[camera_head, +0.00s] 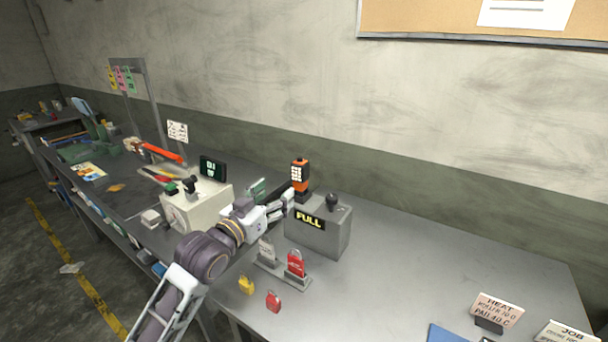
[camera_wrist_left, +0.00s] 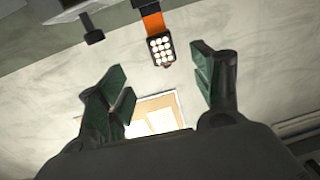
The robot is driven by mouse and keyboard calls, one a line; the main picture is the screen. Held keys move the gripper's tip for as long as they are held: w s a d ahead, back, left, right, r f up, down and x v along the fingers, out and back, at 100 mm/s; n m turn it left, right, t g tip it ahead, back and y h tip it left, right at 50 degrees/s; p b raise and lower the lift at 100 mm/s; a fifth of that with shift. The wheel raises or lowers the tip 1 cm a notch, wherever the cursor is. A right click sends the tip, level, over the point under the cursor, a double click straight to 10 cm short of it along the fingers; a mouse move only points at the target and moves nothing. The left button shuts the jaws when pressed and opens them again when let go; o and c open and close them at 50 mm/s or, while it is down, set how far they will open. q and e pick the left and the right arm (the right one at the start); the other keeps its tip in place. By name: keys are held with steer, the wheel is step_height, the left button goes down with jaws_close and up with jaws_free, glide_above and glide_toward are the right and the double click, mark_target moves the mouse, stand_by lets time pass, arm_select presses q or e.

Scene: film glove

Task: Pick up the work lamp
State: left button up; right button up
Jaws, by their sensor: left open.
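The work lamp (camera_head: 300,174) is orange and black with a grid of bright white LEDs on its face. It stands upright behind the grey box with the FULL sign. In the left wrist view the lamp (camera_wrist_left: 157,36) shows upside down at the top, beyond the fingers and roughly between them. My left gripper (camera_head: 289,196) is just left of the lamp in the head view. In the left wrist view the gripper (camera_wrist_left: 165,85) has its dark green finger pads wide apart with nothing between them. My right gripper is not in view.
The grey FULL box (camera_head: 320,232) with a black knob stands close by the lamp. A cream machine (camera_head: 197,205) with a dark display is to the left. Red padlocks (camera_head: 296,264) and a yellow one (camera_head: 246,285) are near the front. The bench's right part (camera_head: 420,265) is mostly clear.

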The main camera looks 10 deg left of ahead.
mark_target(297, 174)
arm_select(q)
steer(key=shift+w+d, duration=0.1)
steer(key=shift+w, duration=0.2)
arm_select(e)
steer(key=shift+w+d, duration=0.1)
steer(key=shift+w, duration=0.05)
arm_select(q)
steer(key=shift+s+r, duration=0.1)
steer(key=shift+p+x, duration=0.45)
steer(key=shift+x, duration=3.85)
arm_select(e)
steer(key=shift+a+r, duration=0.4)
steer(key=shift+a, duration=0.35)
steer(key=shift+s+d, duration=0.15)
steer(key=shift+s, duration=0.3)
